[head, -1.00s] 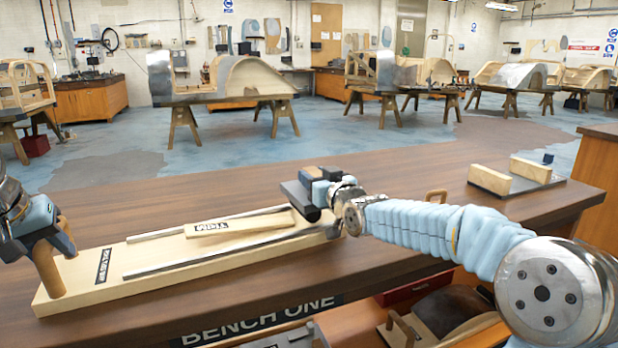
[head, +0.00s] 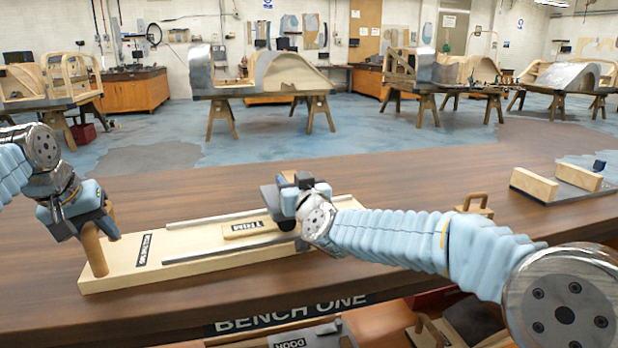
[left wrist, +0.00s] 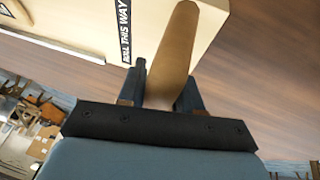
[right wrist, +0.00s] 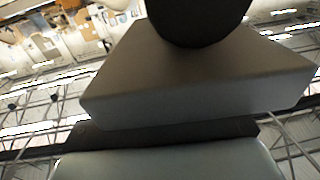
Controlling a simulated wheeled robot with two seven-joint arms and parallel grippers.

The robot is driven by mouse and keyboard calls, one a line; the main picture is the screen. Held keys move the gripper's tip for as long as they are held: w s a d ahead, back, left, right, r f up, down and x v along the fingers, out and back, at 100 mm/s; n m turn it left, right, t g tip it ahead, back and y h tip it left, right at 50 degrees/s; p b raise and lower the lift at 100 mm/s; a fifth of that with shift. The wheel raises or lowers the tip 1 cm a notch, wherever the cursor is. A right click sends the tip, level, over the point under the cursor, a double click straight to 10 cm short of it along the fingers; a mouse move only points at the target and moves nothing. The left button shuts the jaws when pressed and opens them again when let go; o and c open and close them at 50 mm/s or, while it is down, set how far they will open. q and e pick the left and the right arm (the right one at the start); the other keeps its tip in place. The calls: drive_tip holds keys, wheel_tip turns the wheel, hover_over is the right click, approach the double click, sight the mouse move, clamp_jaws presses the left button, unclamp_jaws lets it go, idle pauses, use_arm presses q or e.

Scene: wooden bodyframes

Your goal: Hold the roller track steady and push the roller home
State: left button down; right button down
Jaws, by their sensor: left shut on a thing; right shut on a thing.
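The roller track is a pale wooden board (head: 130,272) with two metal rails (head: 200,256) and a label. My left gripper (head: 93,222) is shut on the upright wooden post (head: 95,252) at the board's left end; the post stands between its fingers in the left wrist view (left wrist: 174,45). A trim strip (head: 246,229) lies between the rails. My right gripper (head: 291,186) is shut at the dark roller (head: 269,201), above the strip's right part. The right wrist view shows a dark block (right wrist: 200,85) close up; the roller's underside contact is hidden.
A small wooden handle (head: 474,203) stands on the bench right of the track. A base with two wooden blocks (head: 535,185) is at the bench's right end. Lower shelves hold more items.

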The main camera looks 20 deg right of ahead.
drive_tip(key=a, duration=0.6)
drive_tip(key=s+a, duration=0.1)
drive_tip(key=a, duration=0.1)
drive_tip(key=shift+a, duration=0.4)
drive_tip(key=c, duration=0.8)
unclamp_jaws()
drive_tip(key=shift+a, duration=0.1)
drive_tip(key=shift+o, duration=0.5)
drive_tip(key=shift+d, duration=0.3)
drive_tip(key=s+d, duration=0.1)
drive_tip(key=s, duration=1)
drive_tip(key=shift+s, duration=0.35)
